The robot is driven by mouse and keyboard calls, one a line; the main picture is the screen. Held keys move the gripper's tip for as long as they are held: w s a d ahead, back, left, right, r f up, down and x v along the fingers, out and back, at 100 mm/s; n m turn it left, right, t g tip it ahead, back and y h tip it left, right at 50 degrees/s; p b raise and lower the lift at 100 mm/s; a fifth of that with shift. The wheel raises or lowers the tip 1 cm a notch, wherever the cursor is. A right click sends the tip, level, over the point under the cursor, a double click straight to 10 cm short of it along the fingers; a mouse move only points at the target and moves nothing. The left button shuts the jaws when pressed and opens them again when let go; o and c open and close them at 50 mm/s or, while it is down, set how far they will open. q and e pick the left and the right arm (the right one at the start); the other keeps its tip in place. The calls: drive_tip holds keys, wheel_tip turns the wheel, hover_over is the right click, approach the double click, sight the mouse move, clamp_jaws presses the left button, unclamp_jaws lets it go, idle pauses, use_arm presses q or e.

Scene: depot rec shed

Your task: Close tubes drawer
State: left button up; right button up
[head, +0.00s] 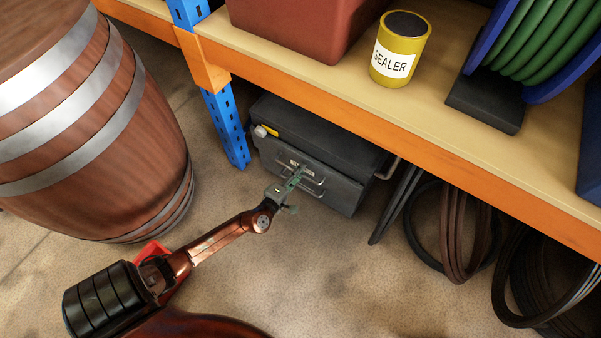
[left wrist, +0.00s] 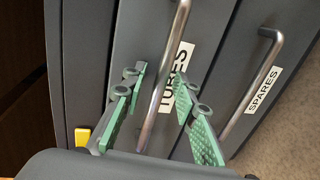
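A dark grey drawer unit (head: 325,132) stands on the floor under the shelf. In the left wrist view its tubes drawer (left wrist: 213,45) has a white label, partly hidden by a finger, and a metal bar handle (left wrist: 176,45). The spares drawer (left wrist: 285,85) lies beside it with its own label and handle. My left gripper (head: 294,179) is at the drawer front. In the left wrist view its green-padded fingers (left wrist: 160,88) are apart, one on each side of the tubes handle, with gaps visible. How far out the tubes drawer stands is hard to tell. My right gripper is not in view.
An orange-edged shelf (head: 450,148) with a yellow sealer tin (head: 401,50) overhangs the unit. A blue post (head: 228,125) stands at its left. A wooden barrel (head: 95,130) is at left, and dark hoops (head: 458,235) hang at right.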

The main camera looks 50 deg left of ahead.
use_arm(q)
drive_tip(key=shift+c, duration=0.7)
clamp_jaws()
